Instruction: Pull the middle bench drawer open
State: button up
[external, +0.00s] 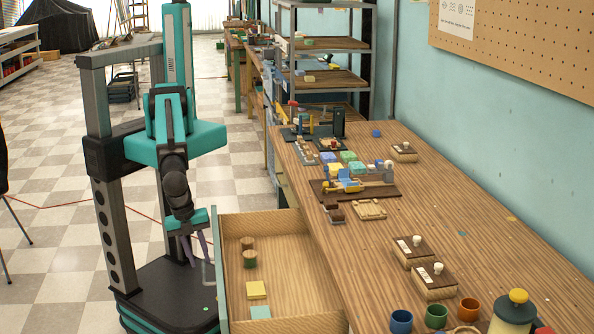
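A wooden drawer (285,225) with a pale grey-green front (222,285) stands pulled well out of the bench's left side. I cannot tell from here whether it is the middle one. Inside lie two round brown-and-green pieces (249,252), a yellow block (256,290) and a light teal block (261,312). A pale bar handle (208,273) shows on the outer side of the drawer front. My gripper (200,265) points down just left of the front, beside the handle's upper end. Its two dark fingers are apart, and nothing shows held between them.
The wooden bench (470,185) holds brown-topped boxes (436,280), coloured blocks, small cups (437,316) and a green pot with a yellow knob (514,312). A metal shelf rack (330,75) stands behind. Checkered floor (60,190) is open to the left.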

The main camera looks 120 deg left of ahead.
aim_at(204, 263)
notch_tip(204, 263, up, 11)
jog(key=s+d+p, duration=0.1)
jog(key=p, duration=0.6)
jog(key=shift+s+d+f+p, duration=0.15)
jog(key=shift+s+d+p, duration=0.05)
jog(key=shift+p, duration=0.1)
jog(key=shift+f, duration=0.2)
dwell(0.4)
jog(key=shift+w+a+f+b, duration=0.1)
jog(key=shift+f+b, duration=0.75)
jog(key=shift+b, duration=0.1)
jog(key=shift+w+a+f+b, duration=0.15)
jog(key=shift+f+b, duration=0.65)
jog(key=shift+b, duration=0.15)
jog(key=shift+w+a+f+b, duration=0.1)
jog(key=shift+f+b, duration=0.75)
jog(key=shift+b, duration=0.1)
jog(key=shift+r, duration=0.2)
